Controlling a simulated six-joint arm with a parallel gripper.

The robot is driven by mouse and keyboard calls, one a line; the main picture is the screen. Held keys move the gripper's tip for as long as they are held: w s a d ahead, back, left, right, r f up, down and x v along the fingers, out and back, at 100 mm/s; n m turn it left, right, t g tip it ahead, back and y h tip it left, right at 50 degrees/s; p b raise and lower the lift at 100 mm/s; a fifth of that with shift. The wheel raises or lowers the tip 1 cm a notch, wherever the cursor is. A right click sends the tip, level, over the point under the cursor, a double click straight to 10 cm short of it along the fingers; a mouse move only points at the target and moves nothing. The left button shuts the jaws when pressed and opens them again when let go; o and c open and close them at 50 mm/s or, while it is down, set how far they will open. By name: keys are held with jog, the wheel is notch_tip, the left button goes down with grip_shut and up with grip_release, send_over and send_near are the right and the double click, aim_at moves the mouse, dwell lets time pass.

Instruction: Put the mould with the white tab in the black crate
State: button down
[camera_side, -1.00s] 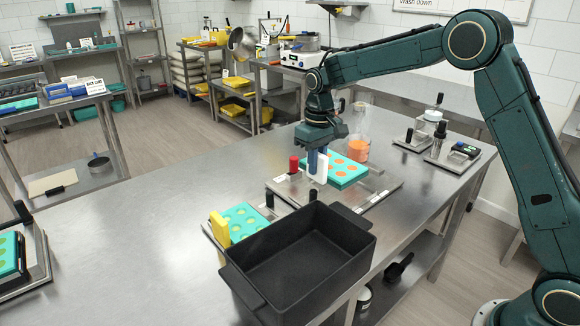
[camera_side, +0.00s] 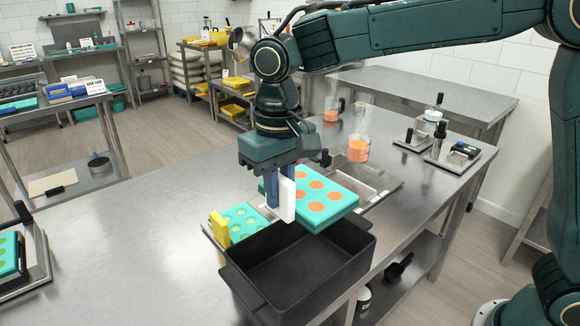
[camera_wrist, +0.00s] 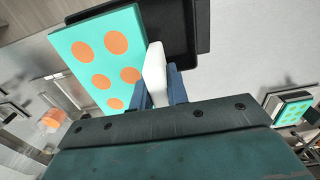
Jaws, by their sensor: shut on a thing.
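The mould with the white tab (camera_side: 318,198) is a teal slab with several orange-filled round cavities. My gripper (camera_side: 281,196) is shut on its white tab (camera_side: 287,200) and holds the mould up in the air, roughly level. In the side view the mould overlaps the back part of the black crate (camera_side: 335,262), whose visible inside is empty. In the wrist view the mould (camera_wrist: 98,58) extends from the white tab (camera_wrist: 155,75) between my blue fingers (camera_wrist: 160,92), and the crate (camera_wrist: 187,45) lies partly behind it.
The metal station (camera_side: 375,182) behind the held mould is partly hidden. A beaker of orange liquid (camera_side: 358,150) stands behind it.

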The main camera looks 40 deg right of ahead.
jog(key=shift+s+a, duration=0.1)
send_over(282, 290)
notch_tip(282, 290, down, 20)
jog(key=shift+r, duration=0.1)
dwell(1.1)
jog(key=shift+f, duration=0.2)
jog(key=c, duration=1.4)
grip_release()
jog(key=shift+o, duration=0.2)
jog(key=shift+r, duration=0.1)
notch_tip(282, 290, up, 12)
